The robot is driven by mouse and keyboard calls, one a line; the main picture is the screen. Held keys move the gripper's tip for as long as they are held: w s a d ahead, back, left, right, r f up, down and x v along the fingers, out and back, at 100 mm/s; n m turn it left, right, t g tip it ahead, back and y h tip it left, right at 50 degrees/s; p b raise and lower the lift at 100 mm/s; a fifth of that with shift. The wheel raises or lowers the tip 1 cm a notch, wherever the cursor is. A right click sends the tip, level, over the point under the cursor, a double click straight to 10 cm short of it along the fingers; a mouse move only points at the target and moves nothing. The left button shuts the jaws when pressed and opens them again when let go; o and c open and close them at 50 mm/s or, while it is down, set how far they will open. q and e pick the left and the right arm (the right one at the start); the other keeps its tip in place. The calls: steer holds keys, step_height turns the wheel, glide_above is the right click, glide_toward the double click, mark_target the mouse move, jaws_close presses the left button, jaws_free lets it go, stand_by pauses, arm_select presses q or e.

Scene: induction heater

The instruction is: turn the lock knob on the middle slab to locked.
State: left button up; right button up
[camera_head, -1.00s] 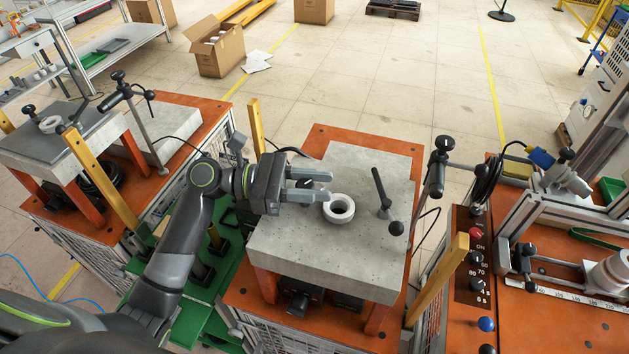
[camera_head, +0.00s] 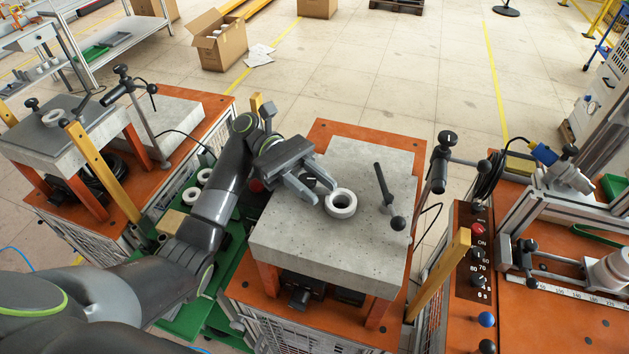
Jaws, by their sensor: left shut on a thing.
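The middle slab (camera_head: 290,237) is a thick grey block on an orange-topped stand in the center. On its right part stands the lock knob (camera_head: 382,187), a black lever with a black ball at its near end; its locked or unlocked state is not readable. A white ring (camera_head: 341,204) lies flat on the slab left of the knob. My left gripper (camera_head: 326,194) comes in from the left, low over the slab. Its fingertips are at the ring's upper left side and it is shut on the ring; the exact contact is hard to see. My right gripper is out of view.
A post with a black clamp (camera_head: 439,160) stands just right of the slab. A yellow bar (camera_head: 443,279) and a control panel (camera_head: 478,255) with knobs are at the lower right. Another slab (camera_head: 68,138) stands at the left. The slab's back part is clear.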

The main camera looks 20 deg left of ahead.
arm_select(q)
steer(key=shift+f+g, duration=0.1)
steer(key=shift+g, duration=0.2)
steer(key=o, duration=1)
steer(key=shift+c, duration=0.2)
step_height(320, 180, up, 10)
steer(key=b, duration=0.1)
steer(key=shift+b, duration=0.4)
